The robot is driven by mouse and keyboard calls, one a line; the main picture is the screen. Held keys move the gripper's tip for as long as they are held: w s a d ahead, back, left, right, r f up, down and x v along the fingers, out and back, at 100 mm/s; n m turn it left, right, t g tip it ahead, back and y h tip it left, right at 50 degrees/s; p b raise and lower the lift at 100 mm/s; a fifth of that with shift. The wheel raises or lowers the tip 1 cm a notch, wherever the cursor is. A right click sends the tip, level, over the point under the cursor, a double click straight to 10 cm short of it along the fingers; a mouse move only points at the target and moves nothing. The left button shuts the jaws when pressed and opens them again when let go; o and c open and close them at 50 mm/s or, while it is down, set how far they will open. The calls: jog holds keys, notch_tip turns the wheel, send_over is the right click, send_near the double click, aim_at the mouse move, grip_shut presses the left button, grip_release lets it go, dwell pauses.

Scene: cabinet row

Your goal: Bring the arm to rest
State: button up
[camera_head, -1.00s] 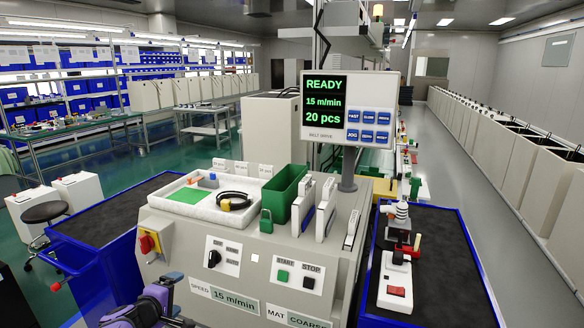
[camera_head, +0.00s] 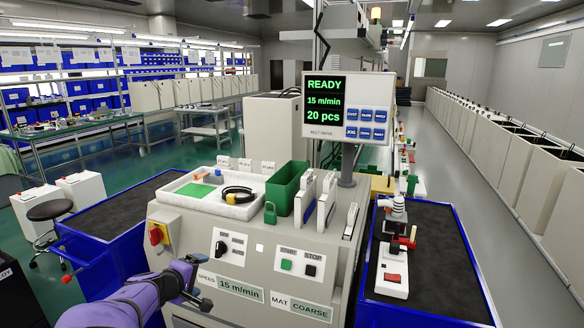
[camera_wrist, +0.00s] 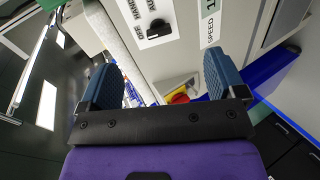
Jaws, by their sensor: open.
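My gripper (camera_head: 203,282) is at the lower left of the head view, on my purple arm, in front of the grey control console (camera_head: 258,258). In the wrist view the gripper (camera_wrist: 160,72) shows two blue ribbed fingers standing wide apart, with nothing between them. Beyond the fingers is the console front with a black rotary switch (camera_wrist: 158,28). A red and yellow emergency stop (camera_wrist: 180,97) shows between the fingers, farther off. I see no contact between the fingers and the console.
On the console stand a white tray (camera_head: 178,205), a green bin (camera_head: 287,185) and a display reading READY (camera_head: 349,108). Blue-rimmed carts with dark tops stand left (camera_head: 65,247) and right (camera_head: 462,318). Open floor (camera_head: 512,190) lies at the right.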

jog(key=w+d+r+m+g, duration=0.25)
jog(key=d+r, duration=0.35)
jog(key=d, duration=0.4)
jog(key=w+d+r+m+g, duration=0.1)
jog(key=d+r+m+g, duration=0.2)
jog(key=d+r, duration=0.5)
jog(key=w+d+r+m+g, duration=0.1)
jog(key=d+r+m+g, duration=0.2)
jog(key=d, duration=1)
jog(key=s+d+r+m+y, duration=0.2)
jog(key=s+d+r, duration=0.65)
jog(key=d, duration=0.25)
jog(key=s+d+r+m+y, duration=0.1)
jog(key=s+d+r+y, duration=0.1)
jog(key=s+d+r, duration=0.7)
jog(key=s+d+t, duration=0.1)
jog(key=s+d, duration=0.1)
jog(key=s, duration=0.7)
jog(key=s+d+m+t, duration=0.1)
jog(key=s+d, duration=0.2)
jog(key=s, duration=0.7)
jog(key=shift+d, duration=0.15)
jog(key=shift+r+m, duration=0.1)
jog(key=shift+m, duration=0.15)
